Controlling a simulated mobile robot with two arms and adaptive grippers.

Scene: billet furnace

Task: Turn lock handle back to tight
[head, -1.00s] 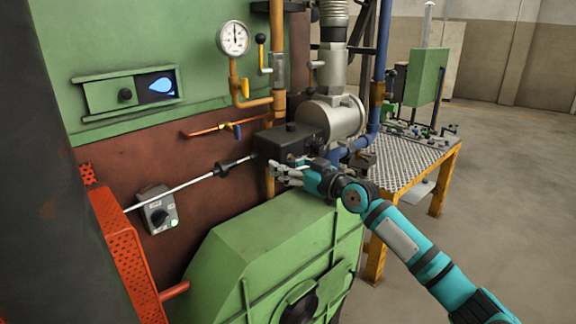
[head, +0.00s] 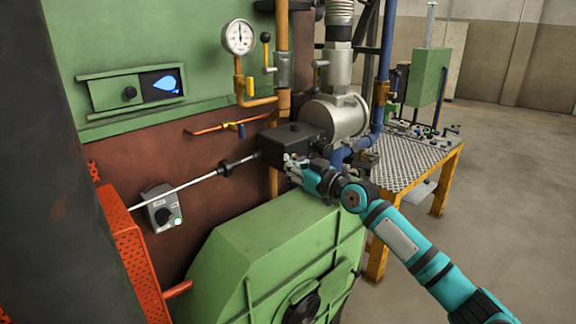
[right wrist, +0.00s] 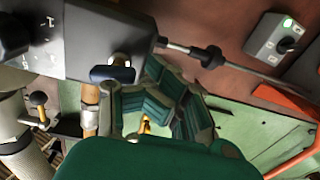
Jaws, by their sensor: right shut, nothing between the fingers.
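The dark actuator box (head: 291,140) sits at the end of a thin rod, beside the silver pipe housing. In the right wrist view the box (right wrist: 85,45) fills the upper left, and a short dark handle (right wrist: 113,73) with a shiny metal end sticks out from its lower edge. It looks like the lock handle; whether it is tight I cannot tell. My right gripper (head: 290,167) is just below the front of the box, shut and empty. In the right wrist view its fingers (right wrist: 160,100) are close beside the handle; contact is unclear. My left gripper is out of view.
The rod's black coupling (head: 225,168) is left of the box. A grey switch box (head: 161,208) with a lit lamp is on the brown wall. A green housing (head: 265,235) stands below my gripper. A pressure gauge (head: 238,37) and pipes are above.

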